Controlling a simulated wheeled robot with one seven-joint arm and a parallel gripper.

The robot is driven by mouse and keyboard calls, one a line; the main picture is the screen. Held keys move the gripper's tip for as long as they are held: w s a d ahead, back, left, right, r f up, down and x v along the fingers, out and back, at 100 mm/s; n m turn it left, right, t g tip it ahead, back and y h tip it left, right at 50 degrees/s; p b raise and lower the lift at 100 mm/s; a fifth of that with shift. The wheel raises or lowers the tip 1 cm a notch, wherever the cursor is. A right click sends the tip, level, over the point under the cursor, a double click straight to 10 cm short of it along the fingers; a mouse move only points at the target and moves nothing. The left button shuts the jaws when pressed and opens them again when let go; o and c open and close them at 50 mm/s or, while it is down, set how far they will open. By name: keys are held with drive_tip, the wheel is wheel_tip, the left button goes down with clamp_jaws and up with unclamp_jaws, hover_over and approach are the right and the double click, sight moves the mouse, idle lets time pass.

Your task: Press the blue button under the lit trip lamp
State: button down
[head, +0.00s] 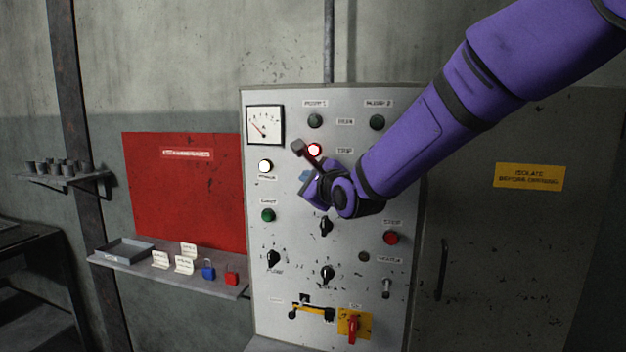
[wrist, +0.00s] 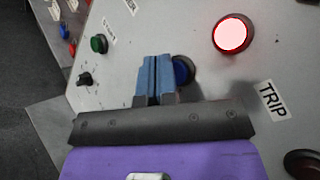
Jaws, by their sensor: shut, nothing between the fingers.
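The lit trip lamp (head: 314,150) glows red-white on the grey control panel (head: 335,95). It also shows in the wrist view (wrist: 233,34), near the TRIP label (wrist: 272,101). The blue button (wrist: 182,70) shows in the wrist view, partly hidden behind my blue fingers; in the head view I cannot make it out behind my gripper. My gripper (wrist: 156,60) is shut and empty, its fingertips at the button's left edge in the wrist view. I cannot tell if they touch it. In the head view my gripper (head: 306,178) is just below the lit lamp.
A dark, unlit round lamp (wrist: 304,163) lies at the wrist view's lower right. Nearby on the panel are a white lamp (head: 265,166), a green button (head: 268,215), a black knob (head: 326,227) and a red button (head: 391,238). A shelf (head: 130,262) with padlocks stands left.

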drive_tip(key=shift+w+d, duration=0.15)
drive_tip(key=shift+w, duration=0.25)
idle(0.4)
drive_tip(key=shift+s, duration=0.1)
drive_tip(key=shift+s+a, duration=0.3)
drive_tip(key=shift+s, duration=0.4)
drive_tip(key=shift+s+a, duration=0.3)
drive_tip(key=shift+s, duration=0.5)
drive_tip(key=shift+s+a, duration=0.25)
drive_tip(key=shift+s, duration=0.55)
drive_tip(key=shift+s+a, duration=0.3)
drive_tip(key=shift+s, duration=0.5)
